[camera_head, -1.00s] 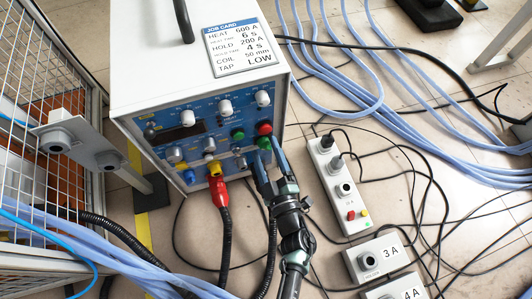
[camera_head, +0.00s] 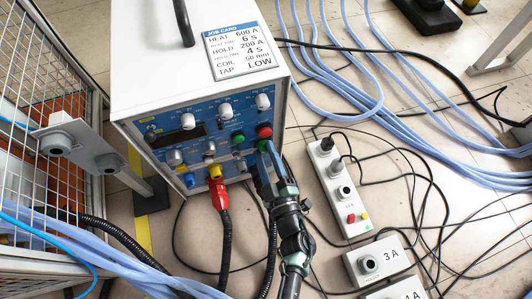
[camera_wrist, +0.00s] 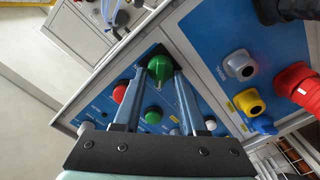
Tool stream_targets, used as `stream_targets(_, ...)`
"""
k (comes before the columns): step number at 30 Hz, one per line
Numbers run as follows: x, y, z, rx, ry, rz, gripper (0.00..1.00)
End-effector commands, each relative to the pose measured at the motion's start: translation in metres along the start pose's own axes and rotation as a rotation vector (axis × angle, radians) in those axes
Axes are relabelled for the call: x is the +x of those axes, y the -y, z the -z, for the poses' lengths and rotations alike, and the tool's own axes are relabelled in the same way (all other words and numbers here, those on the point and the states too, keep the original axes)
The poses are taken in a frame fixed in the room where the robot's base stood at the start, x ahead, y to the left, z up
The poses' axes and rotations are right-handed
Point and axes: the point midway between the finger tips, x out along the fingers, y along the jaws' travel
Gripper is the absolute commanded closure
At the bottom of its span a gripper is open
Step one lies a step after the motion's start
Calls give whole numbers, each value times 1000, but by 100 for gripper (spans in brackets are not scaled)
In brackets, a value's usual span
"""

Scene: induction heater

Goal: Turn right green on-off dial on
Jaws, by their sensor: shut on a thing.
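The heater's blue front panel (camera_head: 160,133) carries the right green on-off dial (camera_wrist: 159,68), at the panel's lower right corner in the head view. In the wrist view the dial is a round green knob with a narrow grip, and it sits between my two fingertips. My gripper (camera_head: 263,153) reaches it from below and in front in the head view, and its long blue fingers hide most of the dial there. My gripper (camera_wrist: 160,74) is shut on the dial's grip. The dial's marks are too small to read.
A red button (camera_head: 264,131) and a green button (camera_head: 238,137) sit close by. A red plug (camera_head: 218,193) with a thick black cable stands left of my gripper. A power strip (camera_head: 335,180) and black cables lie on the floor to the right.

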Motion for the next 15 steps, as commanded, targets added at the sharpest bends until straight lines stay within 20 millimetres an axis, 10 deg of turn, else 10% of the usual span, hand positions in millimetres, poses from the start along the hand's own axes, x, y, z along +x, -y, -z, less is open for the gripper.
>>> stream_targets(15,0,-4,2,333,1,1,100)
